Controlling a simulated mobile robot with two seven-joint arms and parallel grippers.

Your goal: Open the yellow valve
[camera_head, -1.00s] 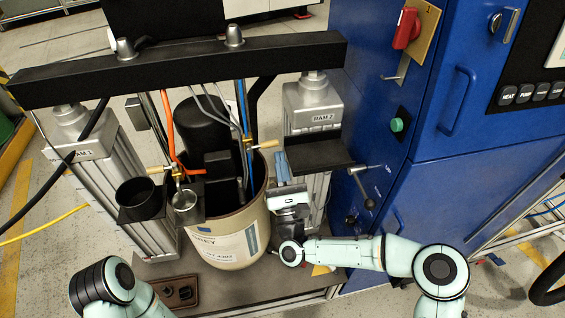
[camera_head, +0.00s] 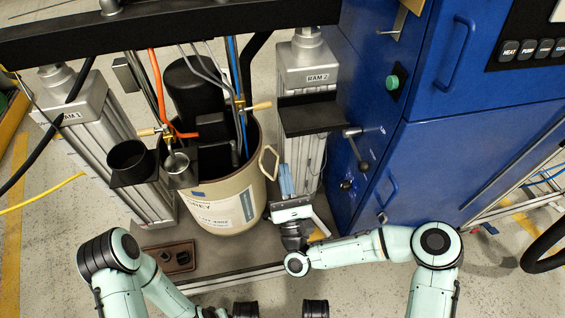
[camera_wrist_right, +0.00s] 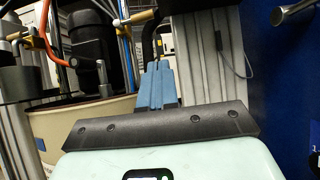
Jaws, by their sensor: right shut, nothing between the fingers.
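Two valves with tan-yellow lever handles sit on the pipes above the open drum (camera_head: 228,207). The right yellow valve handle (camera_head: 258,105) points right, beside the blue hose; in the right wrist view it shows at the top (camera_wrist_right: 141,17). The left yellow valve handle (camera_head: 149,132) points left by the orange hose. Which one the task means, I cannot tell. My right gripper (camera_head: 284,170), with blue fingers, is shut and empty, low beside the drum's right side and apart from both handles. It also shows in the right wrist view (camera_wrist_right: 158,66). My left arm is at lower left; its gripper is out of view.
The RAM 2 column (camera_head: 304,68) with a black bracket (camera_head: 310,115) stands behind my right gripper. A blue cabinet (camera_head: 440,170) with a grey lever (camera_head: 356,148) is to the right. A black crossbar (camera_head: 200,28) spans above the drum. A wire drum handle (camera_head: 268,162) sticks out near my gripper.

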